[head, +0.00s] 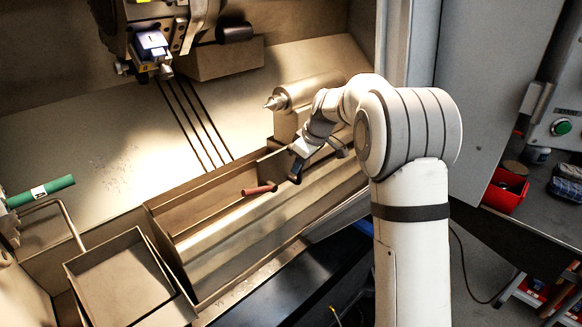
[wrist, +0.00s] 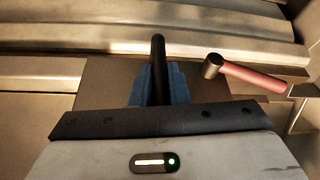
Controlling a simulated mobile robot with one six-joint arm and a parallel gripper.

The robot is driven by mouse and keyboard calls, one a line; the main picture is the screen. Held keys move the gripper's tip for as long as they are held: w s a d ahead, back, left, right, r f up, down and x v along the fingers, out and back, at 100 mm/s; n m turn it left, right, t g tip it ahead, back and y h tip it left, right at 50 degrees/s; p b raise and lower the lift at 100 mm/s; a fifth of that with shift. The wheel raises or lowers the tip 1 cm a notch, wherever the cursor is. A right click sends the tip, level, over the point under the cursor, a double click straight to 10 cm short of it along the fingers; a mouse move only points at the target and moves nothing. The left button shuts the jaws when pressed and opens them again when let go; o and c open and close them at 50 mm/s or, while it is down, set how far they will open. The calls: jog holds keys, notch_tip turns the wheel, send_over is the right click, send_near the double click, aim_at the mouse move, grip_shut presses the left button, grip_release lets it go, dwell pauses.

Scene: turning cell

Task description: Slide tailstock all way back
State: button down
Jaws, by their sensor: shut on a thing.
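The tailstock (head: 305,92), a pale metal body with a pointed centre facing left, stands at the right end of the lathe bed, partly hidden behind my arm. My gripper (head: 298,172) is low in front of it. In the wrist view my gripper's blue pads (wrist: 157,88) are shut on a black rod-like handle (wrist: 158,55), which stands out beyond them. How the handle joins the tailstock is hidden.
A red-handled hammer (head: 258,189) lies close to my gripper; it also shows in the wrist view (wrist: 255,78). A metal tray (head: 110,275) is at lower left. The tool turret (head: 153,45) hangs upper left. A red bin (head: 505,192) is outside, right.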

jog(key=shift+w+d+r, duration=0.1)
jog(key=shift+w+d, duration=0.05)
jog(key=shift+d, duration=0.05)
jog(key=c, duration=1.5)
grip_release()
jog(key=shift+w+d, duration=0.1)
jog(key=shift+w, duration=0.05)
jog(key=shift+c, duration=0.2)
jog(key=shift+o, duration=0.7)
jog(key=v, duration=0.7)
jog(key=shift+s+r, duration=0.25)
jog(key=shift+r, duration=0.05)
